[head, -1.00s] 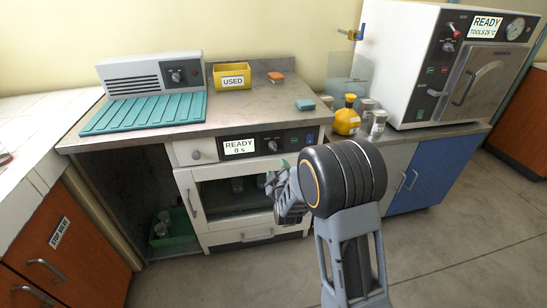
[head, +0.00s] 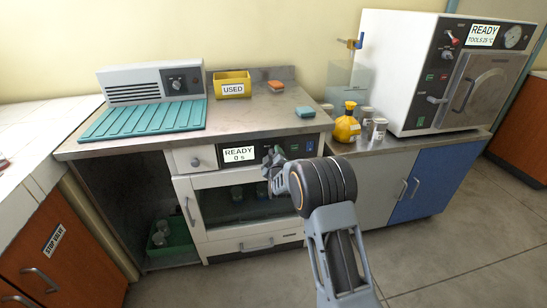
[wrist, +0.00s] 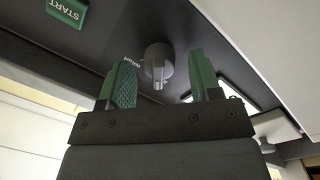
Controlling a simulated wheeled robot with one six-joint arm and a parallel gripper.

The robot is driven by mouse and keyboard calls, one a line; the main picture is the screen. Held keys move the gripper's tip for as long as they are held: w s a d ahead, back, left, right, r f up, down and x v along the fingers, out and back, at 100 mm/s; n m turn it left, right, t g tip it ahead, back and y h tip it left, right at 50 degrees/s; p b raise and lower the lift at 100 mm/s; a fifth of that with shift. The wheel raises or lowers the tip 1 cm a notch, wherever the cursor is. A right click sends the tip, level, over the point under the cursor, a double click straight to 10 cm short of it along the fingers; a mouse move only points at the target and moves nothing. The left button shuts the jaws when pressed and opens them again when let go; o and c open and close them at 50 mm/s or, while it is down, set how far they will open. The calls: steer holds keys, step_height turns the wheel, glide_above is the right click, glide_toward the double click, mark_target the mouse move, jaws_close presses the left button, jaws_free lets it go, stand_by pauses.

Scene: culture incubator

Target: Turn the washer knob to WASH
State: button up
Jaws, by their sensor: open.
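The washer (head: 228,205) is the white unit under the steel counter, with a glass door. Its black panel reads "READY 0 s" on the display (head: 239,155). A green START button (wrist: 67,10) is at the upper left there. My gripper (wrist: 162,82) is open, with one green finger to each side of the knob; I cannot tell whether they touch it. In the head view my gripper (head: 273,165) is at the panel and hides the knob.
On the counter stand a grey unit (head: 150,82) with a teal mat, a yellow USED bin (head: 232,84) and two sponges. A yellow bottle (head: 347,124) and jars stand right of the washer. A white autoclave (head: 400,70) is farther right. The floor is clear.

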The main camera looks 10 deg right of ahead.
steer(key=shift+w, duration=0.15)
steer(key=shift+c, duration=0.5)
steer(key=c, duration=0.8)
steer(key=shift+c, duration=0.2)
